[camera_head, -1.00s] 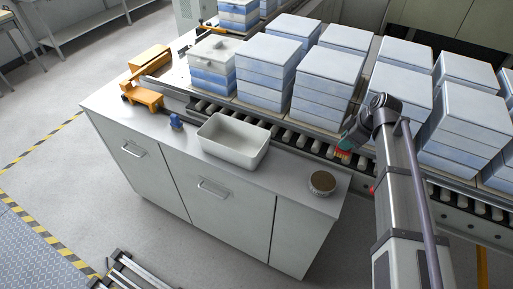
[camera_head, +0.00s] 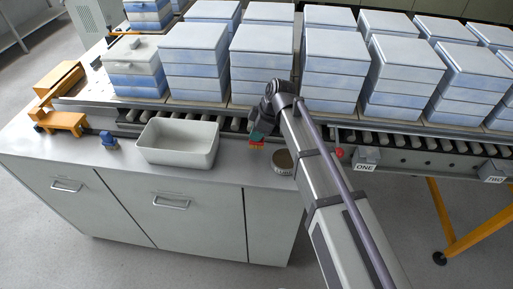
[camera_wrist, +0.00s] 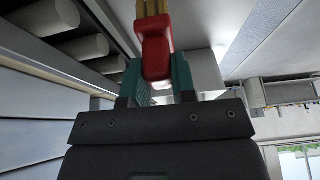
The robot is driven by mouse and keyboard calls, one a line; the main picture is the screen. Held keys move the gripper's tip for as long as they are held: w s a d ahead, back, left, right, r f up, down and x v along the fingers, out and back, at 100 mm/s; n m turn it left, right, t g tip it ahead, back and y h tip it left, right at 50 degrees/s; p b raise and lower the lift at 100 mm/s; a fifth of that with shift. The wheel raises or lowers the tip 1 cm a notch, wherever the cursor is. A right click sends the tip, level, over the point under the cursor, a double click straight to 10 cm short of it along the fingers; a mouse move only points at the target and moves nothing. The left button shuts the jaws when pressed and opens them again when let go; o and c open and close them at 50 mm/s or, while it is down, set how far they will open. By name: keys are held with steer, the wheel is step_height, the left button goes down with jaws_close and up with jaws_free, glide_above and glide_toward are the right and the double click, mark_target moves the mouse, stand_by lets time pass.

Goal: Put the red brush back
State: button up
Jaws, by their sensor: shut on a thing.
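The red brush (camera_wrist: 154,45) is between the teal fingers of my gripper (camera_wrist: 158,75) in the wrist view, with yellowish bristles at its far end. My gripper is shut on it. In the head view the red brush (camera_head: 256,145) shows small below my gripper (camera_head: 257,134), above the counter's back edge by the rollers. It is between the white tray and a round brown-topped container; I cannot tell its exact height.
The white open tray (camera_head: 180,160) stands on the grey counter (camera_head: 235,176). The round container (camera_head: 284,162) is right of my gripper, partly behind my arm. A blue item (camera_head: 109,140) and an orange fixture (camera_head: 60,122) are at left. Stacked blue-white boxes (camera_head: 195,60) line the conveyor behind.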

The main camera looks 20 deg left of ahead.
step_height(320, 180, down, 4)
steer(key=b, duration=0.4)
steer(key=shift+r+p, duration=0.3)
steer(key=shift+r, duration=0.05)
steer(key=shift+f, duration=0.3)
steer(key=o, duration=0.9)
steer(key=shift+r, duration=0.1)
steer(key=p+v, duration=1.1)
steer(key=v, duration=0.1)
steer(key=shift+r, duration=0.2)
